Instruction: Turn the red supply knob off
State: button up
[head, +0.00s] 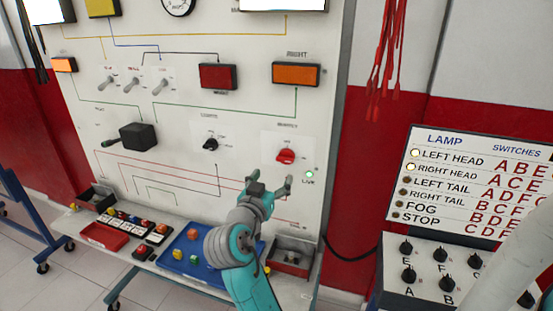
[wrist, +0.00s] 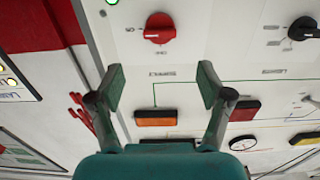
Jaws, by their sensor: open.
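The red supply knob (head: 286,156) is on the white panel, on a pale plate at lower right. Its grip lies roughly sideways. In the wrist view the knob (wrist: 159,28) shows at the top centre, beyond the fingertips, with small labels beside and below it that are hard to read. A green lamp (head: 309,175) marked LIVE glows just below right of it. My gripper (head: 270,181) is open and empty in front of the panel, a little below the knob. In the wrist view its two fingers (wrist: 161,78) are wide apart, with nothing between them and neither touching the knob.
A black knob (head: 210,144) is left of the red one. Red (head: 218,76) and orange (head: 296,73) lamp boxes sit above. A shelf below holds a blue tray (head: 172,263) and a grey bin (head: 291,252). A lamp-and-switch board (head: 470,170) stands at right.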

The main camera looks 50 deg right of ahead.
aim_at(284, 159)
jog(key=x, duration=1)
jog(key=shift+w+d, duration=0.1)
jog(key=shift+d, duration=0.05)
jog(key=c, duration=1.2)
